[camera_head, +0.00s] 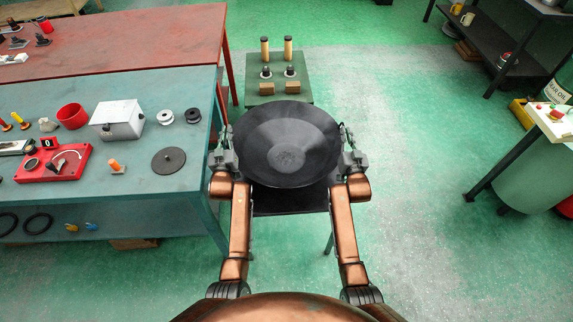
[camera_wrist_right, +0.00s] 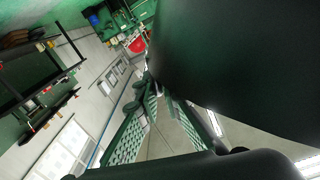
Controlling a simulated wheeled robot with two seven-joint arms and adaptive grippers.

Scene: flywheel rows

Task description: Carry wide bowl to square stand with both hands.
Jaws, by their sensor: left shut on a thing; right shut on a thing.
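The wide bowl (camera_head: 288,148) is black and round and is held level in front of me. My left gripper (camera_head: 229,150) is shut on its left rim and my right gripper (camera_head: 346,148) is shut on its right rim. In the right wrist view, the bowl (camera_wrist_right: 245,60) fills the upper right as a dark curved wall, beside the fingers of my right gripper (camera_wrist_right: 155,88). A dark square-topped stand (camera_head: 290,204) shows below the bowl's near edge. The bowl hides most of its top, and I cannot tell whether they touch.
A green stand (camera_head: 279,75) behind the bowl carries wooden-handled pieces, dark knobs and blocks. A teal table (camera_head: 130,195) with several parts is close on the left, with a red table (camera_head: 130,50) behind it. The floor (camera_head: 410,150) to the right is clear.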

